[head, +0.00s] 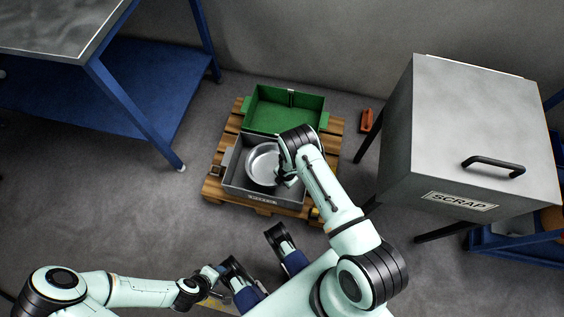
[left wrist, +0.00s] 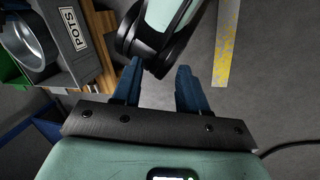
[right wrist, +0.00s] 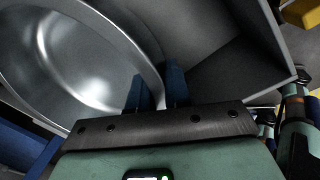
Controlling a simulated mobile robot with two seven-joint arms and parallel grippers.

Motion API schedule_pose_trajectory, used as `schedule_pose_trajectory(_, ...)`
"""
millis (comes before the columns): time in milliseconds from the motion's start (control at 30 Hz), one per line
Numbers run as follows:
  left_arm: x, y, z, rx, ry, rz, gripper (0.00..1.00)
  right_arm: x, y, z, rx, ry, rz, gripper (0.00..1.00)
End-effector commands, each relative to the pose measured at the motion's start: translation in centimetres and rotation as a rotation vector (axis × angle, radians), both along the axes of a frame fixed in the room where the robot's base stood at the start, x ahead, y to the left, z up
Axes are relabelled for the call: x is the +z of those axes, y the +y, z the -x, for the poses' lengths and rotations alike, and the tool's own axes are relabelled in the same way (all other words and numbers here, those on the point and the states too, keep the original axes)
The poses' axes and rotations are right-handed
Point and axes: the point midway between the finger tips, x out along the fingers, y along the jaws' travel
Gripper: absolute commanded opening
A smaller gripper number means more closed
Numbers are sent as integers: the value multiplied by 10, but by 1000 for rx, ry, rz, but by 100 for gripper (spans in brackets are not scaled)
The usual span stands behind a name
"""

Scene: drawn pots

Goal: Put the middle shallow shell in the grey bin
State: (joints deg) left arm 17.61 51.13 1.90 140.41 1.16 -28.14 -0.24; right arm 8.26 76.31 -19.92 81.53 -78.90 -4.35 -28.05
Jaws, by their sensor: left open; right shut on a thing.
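A round silver shallow shell (head: 263,163) is within the walls of the grey bin (head: 236,191), left of its middle; I cannot tell whether it touches the floor. My right gripper (head: 284,180) is shut on the shell's right rim. In the right wrist view the shell (right wrist: 70,60) fills the left, with its rim between the fingers (right wrist: 156,88). The bin's grey interior (right wrist: 215,65) shows beyond. My left gripper (head: 213,274) is open and empty, low at the front; its fingers (left wrist: 160,88) stand apart. The left wrist view shows the shell (left wrist: 30,42) and the bin's POTS label (left wrist: 72,28).
The bin stands on a wooden pallet (head: 213,188) with an empty green bin (head: 285,108) behind it. A grey SCRAP box (head: 470,130) stands to the right. A blue-framed bench (head: 125,90) is at the left.

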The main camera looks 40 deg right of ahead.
Motion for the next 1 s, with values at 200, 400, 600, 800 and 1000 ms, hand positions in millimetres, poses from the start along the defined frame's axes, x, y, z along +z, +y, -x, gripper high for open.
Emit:
schedule_pose_trajectory(200,-29,16,-33,37,-86,-42,43,-47,0,0,0,0,0,0)
schedule_pose_trajectory(400,-33,21,-42,47,-112,-55,43,-56,0,-1,0,-1,0,0)
schedule_pose_trajectory(600,-51,32,-63,69,-163,-83,43,-86,0,0,0,2,1,0)
schedule_pose_trajectory(800,-55,39,-74,82,-193,-98,43,-95,0,-1,0,-1,1,0)
schedule_pose_trajectory(1000,-55,38,-72,81,-189,-96,43,-94,0,-1,0,-1,1,0)
